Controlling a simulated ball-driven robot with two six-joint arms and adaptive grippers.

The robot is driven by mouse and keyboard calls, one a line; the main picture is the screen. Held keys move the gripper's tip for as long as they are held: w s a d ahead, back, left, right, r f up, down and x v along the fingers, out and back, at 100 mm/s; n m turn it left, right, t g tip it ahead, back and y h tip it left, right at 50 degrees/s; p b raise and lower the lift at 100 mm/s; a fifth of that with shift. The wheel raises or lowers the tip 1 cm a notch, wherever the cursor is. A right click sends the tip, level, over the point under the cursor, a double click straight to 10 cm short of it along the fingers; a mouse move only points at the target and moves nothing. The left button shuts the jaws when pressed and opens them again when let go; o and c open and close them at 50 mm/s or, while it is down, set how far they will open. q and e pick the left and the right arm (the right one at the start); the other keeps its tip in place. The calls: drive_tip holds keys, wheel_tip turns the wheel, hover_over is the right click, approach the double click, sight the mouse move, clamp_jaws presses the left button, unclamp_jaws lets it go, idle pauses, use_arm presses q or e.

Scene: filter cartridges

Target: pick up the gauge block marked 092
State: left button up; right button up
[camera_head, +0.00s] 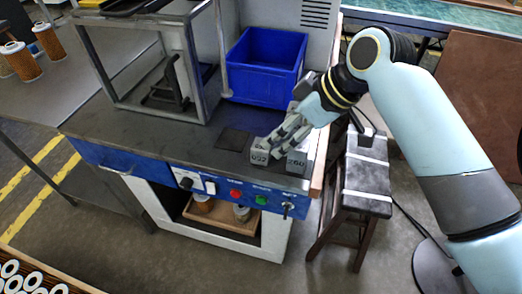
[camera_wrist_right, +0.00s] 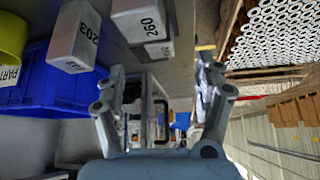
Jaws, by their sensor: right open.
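Two grey gauge blocks stand near the front right of the dark workbench. The left block (camera_head: 259,156) has a small number that looks like 092 or 032, not sure which. The right block (camera_head: 297,162) reads 260. In the right wrist view, one block reads 203 (camera_wrist_right: 74,40), one reads 260 (camera_wrist_right: 138,22), and another block (camera_wrist_right: 158,49) shows partly behind it with no readable number. My right gripper (camera_head: 280,138) is just above and behind the two front blocks, partly hiding what lies behind. Its fingers (camera_wrist_right: 162,82) are apart with nothing held between them.
A blue bin (camera_head: 265,88) stands behind on the bench; a grey metal frame (camera_head: 150,108) stands to its left. A flat dark square (camera_head: 232,139) lies left of the blocks. Controls line the blue front panel (camera_head: 225,187). A stool (camera_head: 366,185) stands to the right.

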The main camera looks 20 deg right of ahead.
sight(262, 151)
drive_tip(key=x, duration=0.3)
drive_tip(key=shift+w+f, duration=0.1)
drive_tip(key=shift+f, duration=0.05)
drive_tip(key=x, duration=0.5)
drive_tip(key=shift+a, duration=0.1)
clamp_jaws()
